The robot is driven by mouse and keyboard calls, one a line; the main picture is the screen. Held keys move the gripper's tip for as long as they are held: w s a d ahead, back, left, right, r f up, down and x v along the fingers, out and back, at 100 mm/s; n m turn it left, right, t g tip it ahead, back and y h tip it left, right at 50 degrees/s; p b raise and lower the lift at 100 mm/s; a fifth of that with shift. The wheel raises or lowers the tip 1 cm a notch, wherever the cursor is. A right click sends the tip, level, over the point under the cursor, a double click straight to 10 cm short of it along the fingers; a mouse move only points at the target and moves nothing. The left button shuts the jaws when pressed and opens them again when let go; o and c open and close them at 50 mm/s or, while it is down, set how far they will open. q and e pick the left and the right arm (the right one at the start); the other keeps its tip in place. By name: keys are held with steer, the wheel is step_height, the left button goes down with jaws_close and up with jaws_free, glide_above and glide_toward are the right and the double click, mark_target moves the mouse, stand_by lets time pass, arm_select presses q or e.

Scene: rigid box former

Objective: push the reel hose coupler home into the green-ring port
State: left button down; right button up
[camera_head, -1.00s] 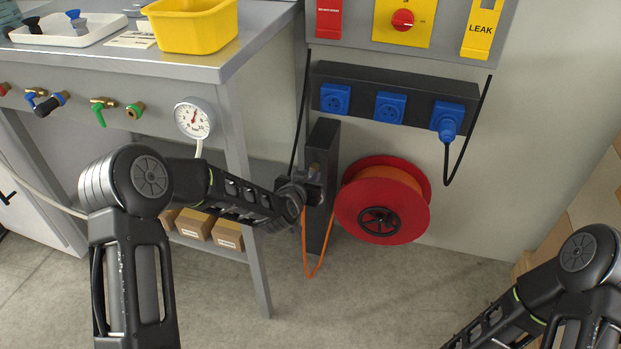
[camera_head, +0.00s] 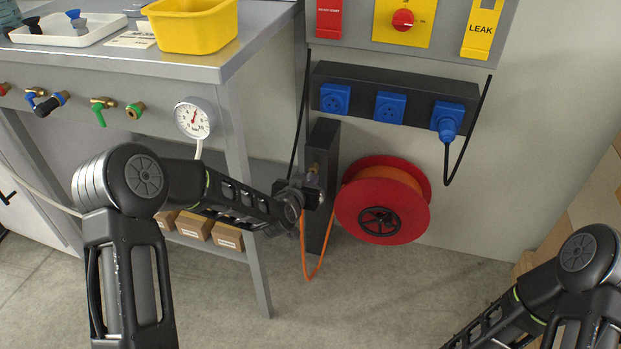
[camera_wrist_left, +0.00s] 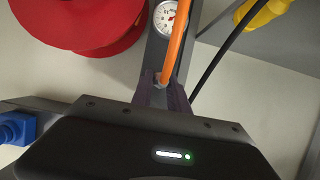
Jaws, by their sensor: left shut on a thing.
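The green-ring port (camera_head: 134,110) is on the front of the bench at the left, the last fitting before the gauge. My left gripper (camera_head: 314,196) is at the dark post beside the reel, well right of the port. It is shut on the reel hose coupler, mostly hidden by the fingers; a bit of its grey end (camera_wrist_left: 161,83) shows in the left wrist view. The orange hose (camera_head: 304,252) hangs in a loop below the gripper; it also runs up from the fingers in the left wrist view (camera_wrist_left: 174,50). My right gripper is out of view.
The red reel (camera_head: 372,188) is on the wall right of the dark post (camera_head: 325,135). A pressure gauge (camera_head: 194,118) and a bench leg (camera_head: 247,190) stand between port and gripper. Blue sockets (camera_head: 389,106) are above the reel. Cardboard boxes (camera_head: 194,224) are under the bench.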

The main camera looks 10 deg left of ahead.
arm_select(q)
steer(key=shift+s+a, duration=0.15)
steer(key=shift+s, duration=2.15)
